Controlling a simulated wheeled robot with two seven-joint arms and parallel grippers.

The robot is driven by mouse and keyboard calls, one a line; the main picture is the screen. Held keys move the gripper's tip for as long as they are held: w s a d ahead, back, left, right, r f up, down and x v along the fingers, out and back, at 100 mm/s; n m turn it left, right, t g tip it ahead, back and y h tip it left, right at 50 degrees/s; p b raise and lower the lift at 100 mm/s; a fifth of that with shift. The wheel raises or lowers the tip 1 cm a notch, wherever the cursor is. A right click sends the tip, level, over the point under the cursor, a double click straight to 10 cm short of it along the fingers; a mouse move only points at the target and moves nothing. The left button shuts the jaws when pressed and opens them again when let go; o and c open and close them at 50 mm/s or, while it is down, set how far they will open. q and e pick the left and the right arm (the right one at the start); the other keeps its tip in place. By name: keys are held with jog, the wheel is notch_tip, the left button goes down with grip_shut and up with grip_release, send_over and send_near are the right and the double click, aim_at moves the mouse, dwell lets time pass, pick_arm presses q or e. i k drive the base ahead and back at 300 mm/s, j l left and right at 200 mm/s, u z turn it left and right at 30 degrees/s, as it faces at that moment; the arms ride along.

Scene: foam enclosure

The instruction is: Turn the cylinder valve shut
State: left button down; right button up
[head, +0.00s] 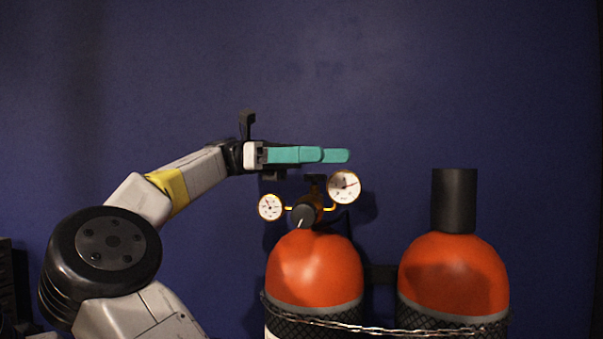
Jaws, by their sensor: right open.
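The left gas cylinder (314,268) is orange on top and carries a brass valve with a regulator. A small black valve handle (315,178) sits on top of the valve, between two round white gauges, the left gauge (270,207) and the right gauge (344,187). My right gripper (335,156) has teal fingers lying nearly level, just above the valve handle. It appears apart from the handle, with nothing between its fingers. One finger partly covers the other, so the gap hardly shows. My left gripper is not in view.
A second orange cylinder (453,274) with a black cap (454,200) stands to the right. A chain (385,329) runs across the front of both cylinders. A dark blue wall (480,80) is behind. The space above the gripper is clear.

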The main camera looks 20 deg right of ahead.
aim_at(314, 178)
jog(key=k, duration=0.9)
